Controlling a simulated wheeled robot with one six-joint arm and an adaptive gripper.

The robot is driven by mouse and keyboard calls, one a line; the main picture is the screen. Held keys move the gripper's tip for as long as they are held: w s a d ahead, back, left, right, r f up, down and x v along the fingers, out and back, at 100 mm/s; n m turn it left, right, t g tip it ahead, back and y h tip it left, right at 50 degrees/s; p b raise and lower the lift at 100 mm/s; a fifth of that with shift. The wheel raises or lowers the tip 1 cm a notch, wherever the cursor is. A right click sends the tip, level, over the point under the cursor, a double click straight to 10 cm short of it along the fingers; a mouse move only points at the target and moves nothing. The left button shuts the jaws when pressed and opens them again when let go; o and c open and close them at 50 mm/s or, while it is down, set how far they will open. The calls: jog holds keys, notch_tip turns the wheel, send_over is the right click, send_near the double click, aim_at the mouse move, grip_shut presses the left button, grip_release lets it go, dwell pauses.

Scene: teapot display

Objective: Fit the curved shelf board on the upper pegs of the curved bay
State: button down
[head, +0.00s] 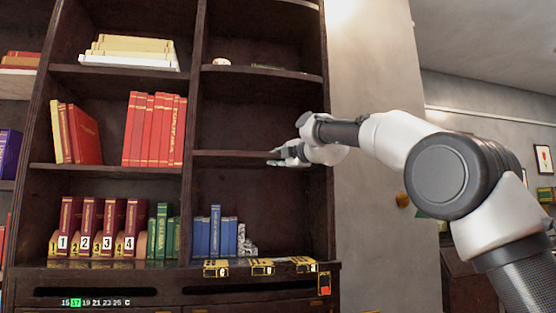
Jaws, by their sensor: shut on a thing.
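The curved bay (259,112) is the right-hand column of the dark wooden bookcase. A dark, thin shelf board (230,153) spans this bay at mid height, looking about level. My gripper (276,157) is at the board's front edge, right of its middle, and is shut on it. The board's right end is partly hidden behind my gripper and wrist. I cannot make out any pegs, so I cannot tell whether the board rests on them.
A higher shelf (240,70) in the same bay holds a small pale item. Blue books (215,235) and a grey ornament (246,243) stand below the board. Yellow-black labelled pieces (262,267) lie along the lower ledge.

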jog(key=shift+w+a+r, duration=0.1)
jog(key=shift+w+a, duration=0.2)
jog(key=shift+w, duration=0.85)
jog(key=shift+w+a, duration=0.35)
jog(key=shift+w, duration=0.75)
jog(key=shift+w+a+r, duration=0.1)
jog(key=shift+w+a, duration=0.2)
jog(key=shift+w, duration=0.85)
jog(key=c, duration=1.4)
grip_release()
jog(key=shift+c, duration=0.2)
jog(key=shift+o, duration=0.6)
jog(key=shift+f, duration=0.3)
jog(key=shift+s+d+r, duration=0.1)
jog(key=shift+s+d, duration=0.15)
jog(key=v, duration=1.1)
jog(key=shift+s+d, duration=0.1)
